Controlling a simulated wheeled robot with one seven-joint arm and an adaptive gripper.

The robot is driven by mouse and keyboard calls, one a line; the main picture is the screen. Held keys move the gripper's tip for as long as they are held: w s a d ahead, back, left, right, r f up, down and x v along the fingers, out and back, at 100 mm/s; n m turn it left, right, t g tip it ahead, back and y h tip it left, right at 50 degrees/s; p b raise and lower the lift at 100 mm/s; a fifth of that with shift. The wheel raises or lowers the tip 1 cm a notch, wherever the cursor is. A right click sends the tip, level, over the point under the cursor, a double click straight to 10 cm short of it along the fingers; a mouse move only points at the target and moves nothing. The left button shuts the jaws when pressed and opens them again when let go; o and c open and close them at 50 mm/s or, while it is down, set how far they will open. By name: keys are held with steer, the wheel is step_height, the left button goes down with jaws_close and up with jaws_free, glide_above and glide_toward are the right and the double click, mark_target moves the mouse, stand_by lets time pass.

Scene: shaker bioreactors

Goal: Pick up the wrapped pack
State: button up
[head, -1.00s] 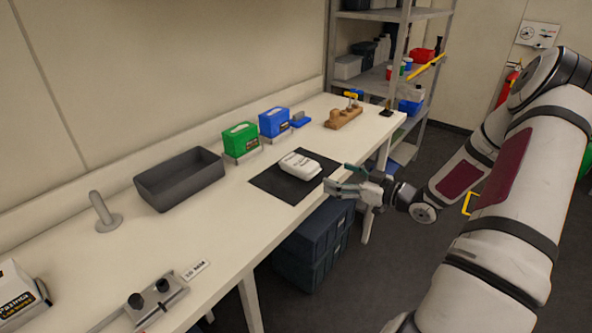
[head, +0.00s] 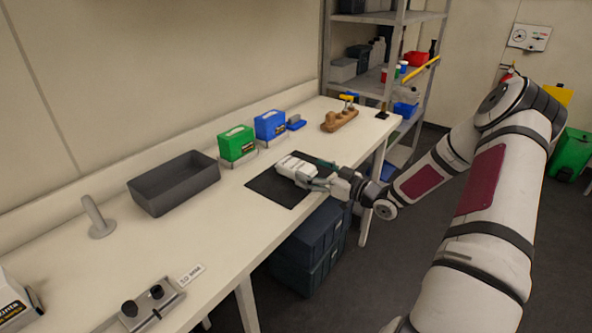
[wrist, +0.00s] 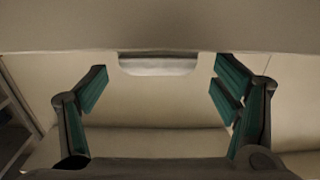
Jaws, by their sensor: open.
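The wrapped pack (head: 291,165) is a small white packet with dark print. It lies on the black mat (head: 267,188) on the bench. My gripper (head: 313,175) is at the pack's right end, low over the mat's right side, pointing left. Its jaws are open; I cannot tell whether they touch the pack, and they hide part of its right end. In the wrist view, the green-padded fingers (wrist: 163,92) stand wide apart. A pale strip shows between and above them there, but I cannot tell if it is the pack.
A green box (head: 237,145) and a blue box (head: 270,125) stand behind the mat. A grey bin (head: 174,185) is to the left, and a wooden block (head: 338,121) is farther back. Dark crates (head: 312,240) stand under the bench.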

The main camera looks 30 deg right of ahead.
mark_target(301, 165)
steer(key=x, duration=0.4)
steer(key=shift+w+d+f, duration=0.1)
steer(key=shift+w, duration=0.05)
steer(key=c, duration=1.3)
steer(key=shift+o, duration=0.2)
